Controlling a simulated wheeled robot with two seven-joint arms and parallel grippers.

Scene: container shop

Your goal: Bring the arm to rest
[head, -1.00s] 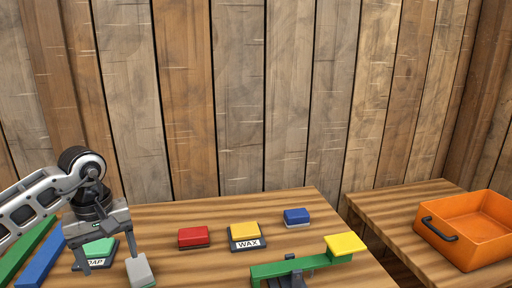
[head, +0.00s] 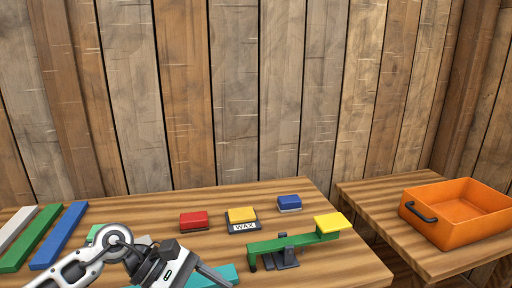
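My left arm comes in at the bottom left. My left gripper (head: 205,274) is low over the front of the table, tilted toward the lower right. Its fingers are partly cut off by the lower edge, so I cannot tell whether it is open or shut. A teal piece (head: 228,271) shows beside and below it. A green block (head: 95,233) is partly hidden behind my arm. My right gripper is out of view.
On the table (head: 330,262) are a red block (head: 194,220), a yellow block (head: 241,214) on a WAX plate, a blue block (head: 289,202) and a green balance (head: 285,243) with a yellow pad. Coloured strips (head: 42,238) lie left. An orange crate (head: 450,232) stands on the right table.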

